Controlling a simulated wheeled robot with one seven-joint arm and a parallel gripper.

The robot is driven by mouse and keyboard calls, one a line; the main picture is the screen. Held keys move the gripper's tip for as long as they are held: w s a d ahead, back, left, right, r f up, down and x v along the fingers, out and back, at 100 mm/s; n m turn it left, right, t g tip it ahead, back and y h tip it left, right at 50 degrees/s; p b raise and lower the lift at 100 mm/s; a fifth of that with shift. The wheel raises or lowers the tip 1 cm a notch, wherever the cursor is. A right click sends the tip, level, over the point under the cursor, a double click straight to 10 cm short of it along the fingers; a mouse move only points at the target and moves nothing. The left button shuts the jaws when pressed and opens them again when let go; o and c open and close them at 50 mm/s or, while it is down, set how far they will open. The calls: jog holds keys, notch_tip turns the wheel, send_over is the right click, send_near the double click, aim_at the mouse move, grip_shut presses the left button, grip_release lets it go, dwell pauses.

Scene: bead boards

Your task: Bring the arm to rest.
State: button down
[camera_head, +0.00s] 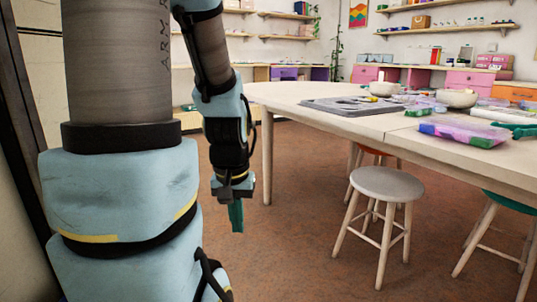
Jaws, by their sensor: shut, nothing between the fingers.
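My arm fills the left of the head view, with a large pale blue link close to the camera. My gripper (236,217) hangs at the end of the arm and points down, left of the table. Its teal fingers are together with nothing between them. It is over the open floor and appears clear of the table.
A pale wooden table (290,95) stands right, with a grey board (352,105), bowls (457,98) and a colourful box (463,133) on it. A stool (386,184) stands in front. The brown floor (300,255) is free between arm and stool.

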notch_tip(320, 180, up, 36)
jog(key=p, duration=3.4)
jog(key=shift+r+p, duration=0.2)
jog(key=shift+p, duration=0.2)
